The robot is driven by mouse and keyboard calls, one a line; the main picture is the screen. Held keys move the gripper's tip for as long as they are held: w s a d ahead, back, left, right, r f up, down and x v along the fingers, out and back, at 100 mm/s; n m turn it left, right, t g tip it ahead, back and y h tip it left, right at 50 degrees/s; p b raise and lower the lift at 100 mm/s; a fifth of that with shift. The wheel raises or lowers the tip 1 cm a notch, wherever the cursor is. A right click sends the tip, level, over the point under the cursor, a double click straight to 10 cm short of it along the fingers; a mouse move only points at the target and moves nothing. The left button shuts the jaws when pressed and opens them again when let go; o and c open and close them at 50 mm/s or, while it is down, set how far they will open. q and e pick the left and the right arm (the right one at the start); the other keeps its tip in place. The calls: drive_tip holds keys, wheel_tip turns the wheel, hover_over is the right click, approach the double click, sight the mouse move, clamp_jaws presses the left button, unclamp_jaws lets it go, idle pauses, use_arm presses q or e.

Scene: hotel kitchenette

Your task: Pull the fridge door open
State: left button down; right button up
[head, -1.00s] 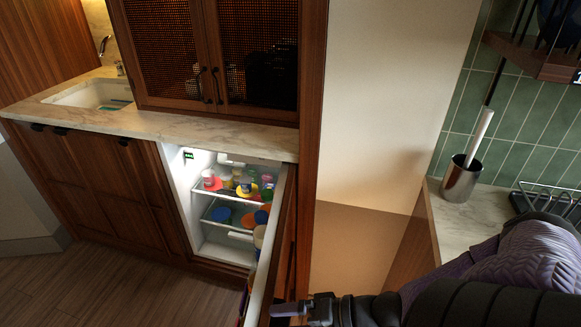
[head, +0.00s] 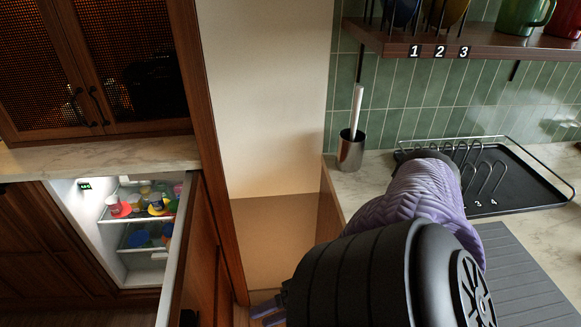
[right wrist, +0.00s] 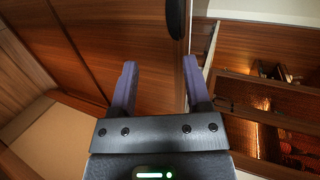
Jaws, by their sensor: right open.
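The fridge (head: 95,215) is lit inside at the left of the head view, and its wood-faced door (head: 203,255) stands open, swung out toward me. My right gripper (head: 265,310) is at the bottom of the head view, to the right of the door's outer face. In the right wrist view my right gripper (right wrist: 158,68) has its two purple fingers apart with nothing between them. The wood panel shows beyond them. A black handle (right wrist: 176,18) is above the fingertips, apart from them. My left gripper is not in view.
Jars and tubs (head: 150,205) stand on the fridge shelves. A marble counter (head: 100,155) runs above the fridge. At the right are a counter with a black dish rack (head: 510,180), a metal holder (head: 351,150) and a shelf (head: 470,42) with mugs. A tall pale panel (head: 265,100) stands between.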

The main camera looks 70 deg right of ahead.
drive_tip(key=shift+s+d, duration=0.65)
drive_tip(key=shift+s, duration=0.15)
drive_tip(key=shift+s+d, duration=0.6)
drive_tip(key=shift+s, duration=0.2)
drive_tip(key=shift+p, duration=0.35)
